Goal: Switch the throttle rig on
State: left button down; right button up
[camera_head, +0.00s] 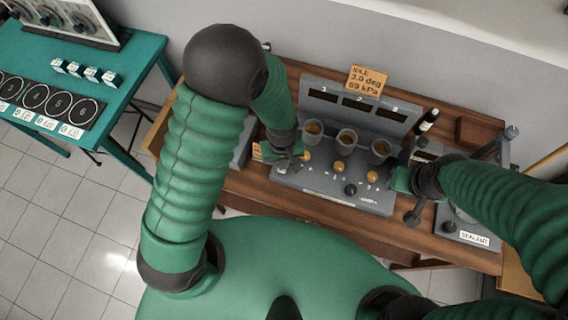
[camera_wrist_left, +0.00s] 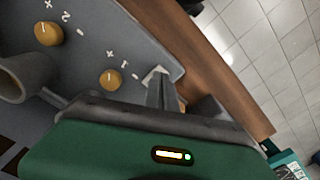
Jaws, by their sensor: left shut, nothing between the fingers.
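My left gripper (camera_head: 290,160) is shut and empty at the rig's left end. In the left wrist view its fingers (camera_wrist_left: 162,92) are beside a small white part (camera_wrist_left: 154,74) near the panel's corner; I cannot tell if they touch. A yellow knob (camera_wrist_left: 110,79) is close by. My right gripper (camera_head: 405,188) is at the rig's right end, its fingers unclear.
A dark bottle (camera_head: 428,121) stands behind the rig's right end. A grey unit labelled "SEALANT" (camera_head: 474,238) is at the right of the bench. A teal table (camera_head: 125,75) with round gauges stands at the left. Tiled floor lies between.

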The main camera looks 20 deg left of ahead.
pick_arm(q)
jog(key=shift+f+b, duration=0.6)
jog(key=shift+f, duration=0.25)
dwell(0.4)
notch_tip(320, 180, up, 7)
jog(key=p, duration=0.6)
jog(key=shift+r, duration=0.1)
dwell(0.3)
